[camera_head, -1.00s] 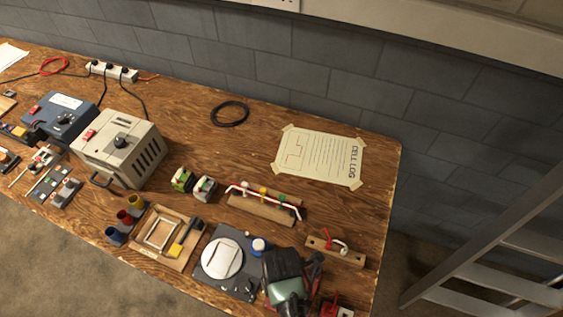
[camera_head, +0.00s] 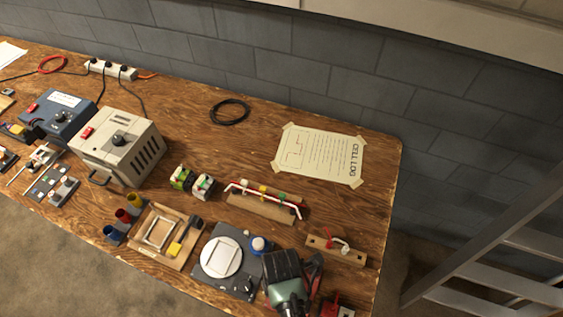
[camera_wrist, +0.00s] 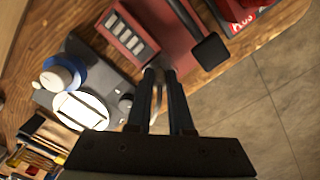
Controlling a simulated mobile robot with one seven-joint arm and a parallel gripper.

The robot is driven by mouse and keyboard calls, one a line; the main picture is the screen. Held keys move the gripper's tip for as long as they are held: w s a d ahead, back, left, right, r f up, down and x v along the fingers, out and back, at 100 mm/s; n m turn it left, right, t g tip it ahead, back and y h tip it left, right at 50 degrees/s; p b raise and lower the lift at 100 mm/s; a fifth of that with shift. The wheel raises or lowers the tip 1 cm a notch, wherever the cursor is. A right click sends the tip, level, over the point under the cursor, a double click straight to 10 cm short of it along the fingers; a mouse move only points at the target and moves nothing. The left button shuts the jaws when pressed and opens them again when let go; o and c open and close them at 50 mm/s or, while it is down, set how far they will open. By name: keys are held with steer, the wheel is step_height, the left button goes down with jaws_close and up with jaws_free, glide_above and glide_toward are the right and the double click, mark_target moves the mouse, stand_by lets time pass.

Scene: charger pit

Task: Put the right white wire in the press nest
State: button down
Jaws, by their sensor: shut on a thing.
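My gripper (camera_wrist: 159,72) has its two dark fingers close together in the wrist view. The tips are beside a red press-like device (camera_wrist: 128,38) with a black lever pad (camera_wrist: 210,50). In the head view my dark and teal arm end hides much of this corner. A wooden rack (camera_head: 262,208) holds a white wire (camera_head: 297,208) with bent ends and a red wire behind it. A smaller wooden block (camera_head: 336,252) holds a red and a white piece. I cannot tell which part is the nest.
A slate plate (camera_head: 240,284) with a white disc (camera_head: 221,265) and a blue-white knob (camera_head: 260,245) lies left of my gripper. A wooden tray (camera_head: 180,262) and coloured cups (camera_head: 122,215) are further left. The table's right edge is close.

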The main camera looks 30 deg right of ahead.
steer(key=shift+f, duration=0.3)
stand_by(0.6)
steer(key=c, duration=0.7)
jaws_free()
steer(key=shift+c, duration=0.2)
steer(key=shift+r, duration=0.15)
steer(key=shift+r+p, duration=3.45)
steer(key=shift+p, duration=0.25)
